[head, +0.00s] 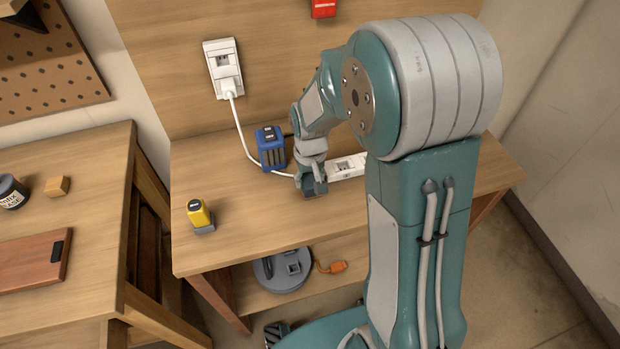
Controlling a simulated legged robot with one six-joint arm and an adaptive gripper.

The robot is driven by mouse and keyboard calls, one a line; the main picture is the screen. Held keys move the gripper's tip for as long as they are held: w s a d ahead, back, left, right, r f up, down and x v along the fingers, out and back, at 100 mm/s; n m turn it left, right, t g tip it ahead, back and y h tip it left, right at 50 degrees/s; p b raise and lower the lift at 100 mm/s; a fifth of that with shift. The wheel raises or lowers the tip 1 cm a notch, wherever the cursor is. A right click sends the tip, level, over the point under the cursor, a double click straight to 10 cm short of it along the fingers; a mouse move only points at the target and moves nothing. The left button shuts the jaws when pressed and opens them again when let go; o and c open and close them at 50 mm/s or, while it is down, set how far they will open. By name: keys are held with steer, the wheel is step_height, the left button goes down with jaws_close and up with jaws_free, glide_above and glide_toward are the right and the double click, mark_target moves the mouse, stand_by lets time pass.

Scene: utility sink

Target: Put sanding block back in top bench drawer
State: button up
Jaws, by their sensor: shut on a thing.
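My gripper (308,174) is over the middle of the wooden bench (262,221). It is shut on a small dark blue-grey block (315,188), which looks like the sanding block. The block is low, at or just above the bench top; I cannot tell if it touches. My fingers and wrist partly hide it. No open drawer shows; my arm covers part of the bench front.
A blue battery-like box (270,148) stands just left of my gripper, and a white power strip (346,166) lies to its right. A yellow-and-grey item (200,216) sits front left. A left table (95,230) holds a jar (11,192) and wooden block (57,186).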

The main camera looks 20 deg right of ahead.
steer(key=o, duration=1.2)
